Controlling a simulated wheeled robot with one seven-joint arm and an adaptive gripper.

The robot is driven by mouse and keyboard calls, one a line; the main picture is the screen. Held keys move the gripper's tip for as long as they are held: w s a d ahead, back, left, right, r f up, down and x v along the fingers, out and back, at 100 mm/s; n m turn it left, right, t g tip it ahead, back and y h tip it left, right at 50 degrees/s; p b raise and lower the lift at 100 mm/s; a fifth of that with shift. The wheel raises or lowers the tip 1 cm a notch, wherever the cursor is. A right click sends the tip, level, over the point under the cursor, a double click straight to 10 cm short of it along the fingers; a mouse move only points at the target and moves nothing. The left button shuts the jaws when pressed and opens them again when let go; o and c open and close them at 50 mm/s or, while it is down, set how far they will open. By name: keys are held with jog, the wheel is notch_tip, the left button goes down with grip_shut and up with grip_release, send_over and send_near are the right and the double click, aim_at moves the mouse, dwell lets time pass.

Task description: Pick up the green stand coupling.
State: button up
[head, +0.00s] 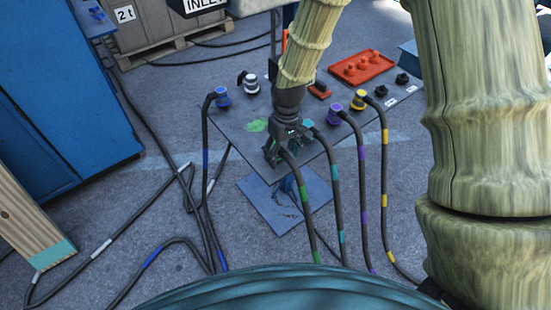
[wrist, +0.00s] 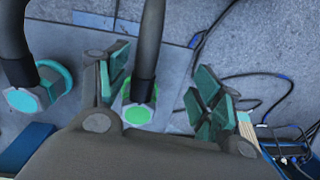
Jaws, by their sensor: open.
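The green stand coupling (wrist: 138,113) shows in the wrist view as a bright green ring and disc on the end of a dark cable. It sits between the two spread fingers of my gripper (wrist: 160,90), nearer the left finger. In the head view my gripper (head: 285,147) points down over the stand's plate (head: 235,150) and mostly hides the coupling. The coupling's cable, with green bands (head: 303,192), runs down toward the front. My gripper is open; I cannot tell whether a finger touches the coupling.
A teal coupling (wrist: 25,98) stands close to the left finger. Purple (head: 335,115), yellow (head: 360,100), blue (head: 222,97) and white (head: 250,84) couplings stand on the plate. An orange tray (head: 362,66) lies behind. A blue cabinet (head: 65,100) stands left.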

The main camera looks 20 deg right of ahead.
jog(key=shift+n+t+h, duration=0.3)
jog(key=shift+n+h, duration=0.1)
jog(key=w+r+b, duration=0.2)
jog(key=w+r, duration=0.1)
jog(key=w+r+b, duration=0.2)
jog(key=w+r, duration=0.1)
jog(key=shift+d+r, duration=0.1)
jog(key=shift+r, duration=0.3)
notch_tip(320, 180, down, 5)
jog(key=shift+f+b, duration=0.1)
jog(key=shift+b, duration=0.3)
jog(key=shift+s+a+f+b, duration=0.1)
jog(key=shift+a+f+b, duration=0.1)
jog(key=shift+f, duration=1.15)
jog(key=shift+a+f+b, duration=0.15)
jog(key=shift+a+f, duration=0.05)
jog(key=shift+f, duration=1.1)
jog(key=c, duration=1.2)
